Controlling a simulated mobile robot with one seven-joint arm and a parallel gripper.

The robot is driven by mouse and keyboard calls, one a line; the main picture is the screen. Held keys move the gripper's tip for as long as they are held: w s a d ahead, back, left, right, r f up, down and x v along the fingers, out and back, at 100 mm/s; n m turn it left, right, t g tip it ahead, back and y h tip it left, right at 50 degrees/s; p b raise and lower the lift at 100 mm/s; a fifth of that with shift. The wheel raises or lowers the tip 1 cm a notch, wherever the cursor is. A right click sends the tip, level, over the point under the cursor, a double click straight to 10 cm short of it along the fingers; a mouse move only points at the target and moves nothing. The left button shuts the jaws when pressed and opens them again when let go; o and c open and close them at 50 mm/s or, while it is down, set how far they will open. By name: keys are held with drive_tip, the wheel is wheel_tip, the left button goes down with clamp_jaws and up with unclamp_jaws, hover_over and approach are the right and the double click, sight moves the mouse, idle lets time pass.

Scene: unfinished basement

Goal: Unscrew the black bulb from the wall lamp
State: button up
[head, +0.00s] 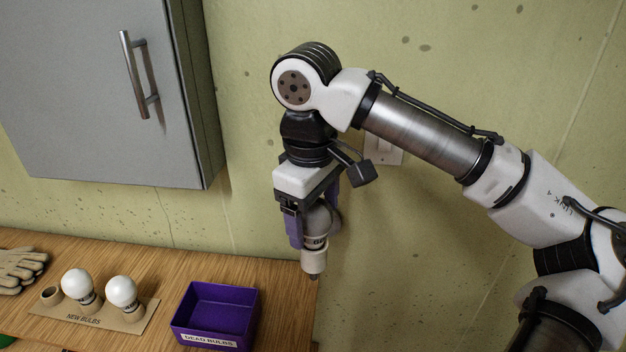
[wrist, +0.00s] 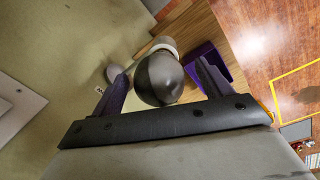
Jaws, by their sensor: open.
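The dark grey-black bulb (head: 318,216) stands upright in the wall lamp's pale socket (head: 314,261), partly hidden by my gripper in the head view. My gripper (head: 312,226) points down over it, its purple fingers on either side. In the wrist view the bulb's dark round top (wrist: 158,80) sits between the two fingertips. A gap shows between each finger of my gripper (wrist: 162,73) and the glass, so it is open and not holding the bulb. The lamp's wall mount (wrist: 115,73) shows to the left of the bulb.
A purple box (head: 201,335) labelled DEAD BULBS stands empty on the wooden bench (head: 285,300), below and left of the lamp. A NEW BULBS holder (head: 118,323) carries two white bulbs. Gloves (head: 20,265) lie at the left. A grey cabinet (head: 85,95) hangs above; a switch plate (head: 384,148) is behind my arm.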

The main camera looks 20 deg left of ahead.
drive_tip(key=shift+w+f, duration=0.1)
drive_tip(key=shift+f, duration=1.1)
drive_tip(key=shift+c, duration=0.5)
drive_tip(key=c, duration=0.9)
drive_tip(key=shift+r+n+p, duration=0.1)
drive_tip(key=shift+n+p, duration=0.4)
drive_tip(key=shift+p, duration=0.1)
drive_tip(key=shift+c, duration=0.3)
drive_tip(key=shift+n+p, duration=0.55)
drive_tip(key=shift+n, duration=0.65)
drive_tip(key=shift+n+p, duration=0.6)
drive_tip(key=shift+n, duration=0.5)
drive_tip(key=shift+w+n+y, duration=0.1)
drive_tip(key=shift+n+y, duration=0.2)
drive_tip(key=shift+n, duration=0.4)
